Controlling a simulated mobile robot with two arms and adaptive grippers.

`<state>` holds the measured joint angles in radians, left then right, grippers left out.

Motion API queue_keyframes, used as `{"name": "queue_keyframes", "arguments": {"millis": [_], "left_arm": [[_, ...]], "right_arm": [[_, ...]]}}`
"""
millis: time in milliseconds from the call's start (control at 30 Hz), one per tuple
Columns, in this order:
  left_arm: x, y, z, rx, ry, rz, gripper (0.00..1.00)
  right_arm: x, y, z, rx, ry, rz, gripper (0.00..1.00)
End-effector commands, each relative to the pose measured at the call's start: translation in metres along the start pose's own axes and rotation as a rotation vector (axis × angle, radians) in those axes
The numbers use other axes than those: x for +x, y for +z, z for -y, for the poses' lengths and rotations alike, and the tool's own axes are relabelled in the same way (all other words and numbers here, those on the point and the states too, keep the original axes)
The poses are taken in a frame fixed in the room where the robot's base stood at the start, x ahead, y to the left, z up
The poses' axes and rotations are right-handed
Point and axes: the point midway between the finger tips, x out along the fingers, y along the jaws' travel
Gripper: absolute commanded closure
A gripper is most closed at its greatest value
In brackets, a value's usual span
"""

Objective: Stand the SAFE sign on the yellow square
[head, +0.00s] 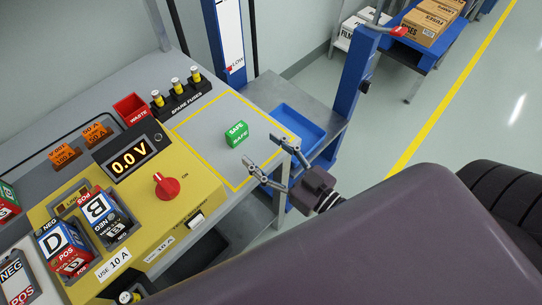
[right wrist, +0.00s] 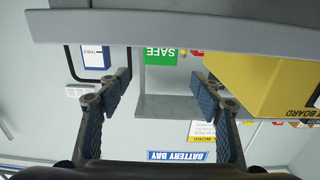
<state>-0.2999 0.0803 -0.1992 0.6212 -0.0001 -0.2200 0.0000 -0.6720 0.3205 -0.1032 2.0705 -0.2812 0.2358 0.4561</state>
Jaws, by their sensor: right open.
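The green SAFE sign (head: 236,134) is a small block with white lettering on its faces. It rests on the grey bench top, inside the yellow-outlined square (head: 203,160) and apart from the lines. I cannot tell whether it stands upright or lies over. My right gripper (head: 265,172) is open and empty beside the square's near right corner, apart from the sign. In the right wrist view, a green face reading SAFE (right wrist: 160,56) shows beyond and between the spread fingers (right wrist: 160,95). My left gripper is not in view.
The yellow fuse board (head: 140,205) with its red knob (head: 167,185) fills the bench left of the square. A spare fuse rack (head: 185,98) and red waste bin (head: 130,108) stand behind. A blue tray (head: 316,137) sits right of the bench.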

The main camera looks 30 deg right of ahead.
Motion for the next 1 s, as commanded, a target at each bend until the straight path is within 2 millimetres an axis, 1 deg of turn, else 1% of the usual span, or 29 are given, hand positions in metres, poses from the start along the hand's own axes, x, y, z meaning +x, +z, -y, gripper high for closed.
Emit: {"name": "queue_keyframes", "arguments": {"millis": [33, 100, 267, 867, 1000], "left_arm": [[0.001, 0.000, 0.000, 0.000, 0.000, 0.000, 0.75], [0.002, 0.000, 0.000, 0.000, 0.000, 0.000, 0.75], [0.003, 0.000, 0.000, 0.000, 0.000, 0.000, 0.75], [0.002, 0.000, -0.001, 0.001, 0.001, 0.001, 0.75], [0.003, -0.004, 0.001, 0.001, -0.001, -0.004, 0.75]], "right_arm": [[-0.007, 0.002, 0.000, 0.001, 0.001, 0.003, 0.41], [-0.013, 0.001, 0.000, 0.002, 0.001, 0.002, 0.41], [-0.020, 0.000, 0.000, 0.001, 0.001, 0.001, 0.41], [-0.021, 0.000, 0.000, 0.000, 0.000, 0.000, 0.41], [-0.021, 0.000, 0.000, 0.000, 0.000, 0.001, 0.41]]}}
